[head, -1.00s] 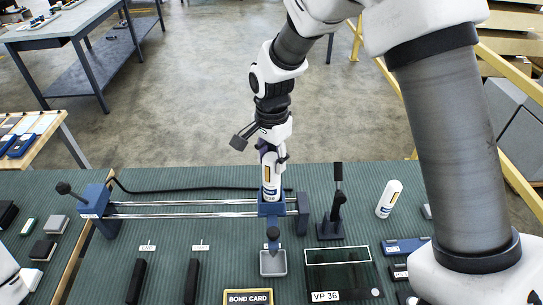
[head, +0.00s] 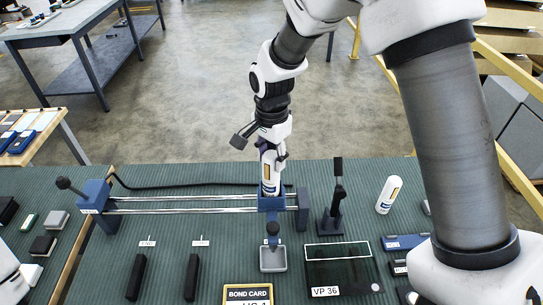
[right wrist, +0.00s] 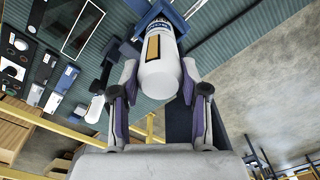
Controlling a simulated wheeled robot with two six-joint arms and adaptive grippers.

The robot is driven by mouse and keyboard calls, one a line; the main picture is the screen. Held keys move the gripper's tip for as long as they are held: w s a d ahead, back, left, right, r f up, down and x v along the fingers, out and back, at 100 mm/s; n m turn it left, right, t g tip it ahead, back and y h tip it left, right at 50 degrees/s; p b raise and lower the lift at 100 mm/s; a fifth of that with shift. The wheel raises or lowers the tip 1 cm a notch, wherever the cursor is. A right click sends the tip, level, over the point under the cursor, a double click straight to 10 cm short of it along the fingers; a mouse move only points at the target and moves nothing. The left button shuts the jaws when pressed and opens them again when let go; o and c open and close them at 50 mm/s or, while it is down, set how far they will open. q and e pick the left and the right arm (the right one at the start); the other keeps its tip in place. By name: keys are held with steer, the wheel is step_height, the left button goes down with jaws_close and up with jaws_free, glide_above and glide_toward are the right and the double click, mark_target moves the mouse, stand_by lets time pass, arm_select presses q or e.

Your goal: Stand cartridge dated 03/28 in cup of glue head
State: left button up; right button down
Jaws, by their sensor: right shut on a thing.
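My right gripper (head: 271,152) is shut on a white cartridge (head: 270,172) with a yellow and blue label. The cartridge is upright above the blue glue head (head: 270,203) on the twin rails, its lower end at or in the cup; I cannot tell how deep it sits. In the right wrist view the cartridge (right wrist: 160,70) is between the two fingers, with blue parts of the head beyond it. Dates are too small to read. My left gripper is out of view.
A black lever stand (head: 331,225) is just right of the glue head. A dark glass panel marked VP 36 (head: 342,268), a bond card (head: 248,294) and black bars (head: 192,277) lie in front. A black cable runs behind the rails (head: 180,208).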

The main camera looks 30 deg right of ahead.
steer(key=shift+s+f, duration=0.3)
steer(key=shift+f, duration=0.15)
steer(key=c, duration=0.6)
jaws_free()
steer(key=shift+o, duration=0.5)
steer(key=shift+a, duration=0.1)
steer(key=shift+s, duration=0.1)
